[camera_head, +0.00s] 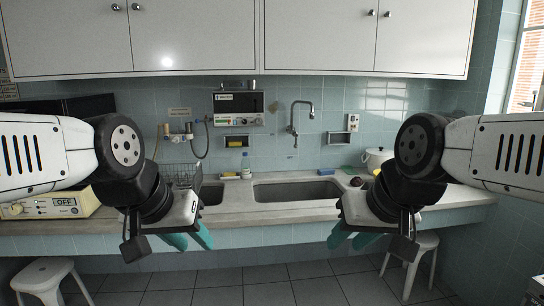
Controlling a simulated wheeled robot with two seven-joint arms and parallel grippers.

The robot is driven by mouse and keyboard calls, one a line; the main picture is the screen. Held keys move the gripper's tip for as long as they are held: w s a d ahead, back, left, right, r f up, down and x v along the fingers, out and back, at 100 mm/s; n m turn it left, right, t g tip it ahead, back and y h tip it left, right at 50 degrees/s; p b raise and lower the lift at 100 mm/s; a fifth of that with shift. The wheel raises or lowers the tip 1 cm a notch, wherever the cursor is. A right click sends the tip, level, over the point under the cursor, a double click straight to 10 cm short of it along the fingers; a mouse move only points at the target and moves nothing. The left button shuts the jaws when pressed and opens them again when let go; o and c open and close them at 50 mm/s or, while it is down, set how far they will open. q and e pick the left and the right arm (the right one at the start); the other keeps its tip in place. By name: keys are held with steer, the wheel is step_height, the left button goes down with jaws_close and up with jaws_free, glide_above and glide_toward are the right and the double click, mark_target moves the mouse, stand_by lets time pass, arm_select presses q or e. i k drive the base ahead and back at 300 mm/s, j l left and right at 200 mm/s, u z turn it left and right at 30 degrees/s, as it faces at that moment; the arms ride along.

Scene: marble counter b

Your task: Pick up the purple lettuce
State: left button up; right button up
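A small dark purple round thing (356,181), which looks like the purple lettuce, sits on the counter to the right of the large sink, just above my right gripper in the picture. My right gripper (352,240) hangs in front of the counter with its teal fingers apart and nothing between them. My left gripper (189,240) hangs in front of the counter further left, also with its fingers apart and empty. Neither gripper touches the purple thing. My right arm covers part of the counter beside it.
The counter (270,214) has a large sink (297,191) in the middle. A white pot (377,158) stands behind the purple thing. A wire rack (182,174) and a yellowish device (52,205) are at left. Stools (45,277) stand below. The counter's front strip is clear.

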mark_target(356, 181)
steer(key=i+z, duration=0.2)
steer(key=i, duration=0.45)
steer(key=i+l+u, duration=0.2)
steer(key=i+l, duration=0.35)
steer(key=i+l+u, duration=0.15)
steer(key=i+l, duration=0.5)
steer(key=i+l+u, duration=0.2)
steer(key=i+l, duration=0.35)
steer(key=l, duration=0.2)
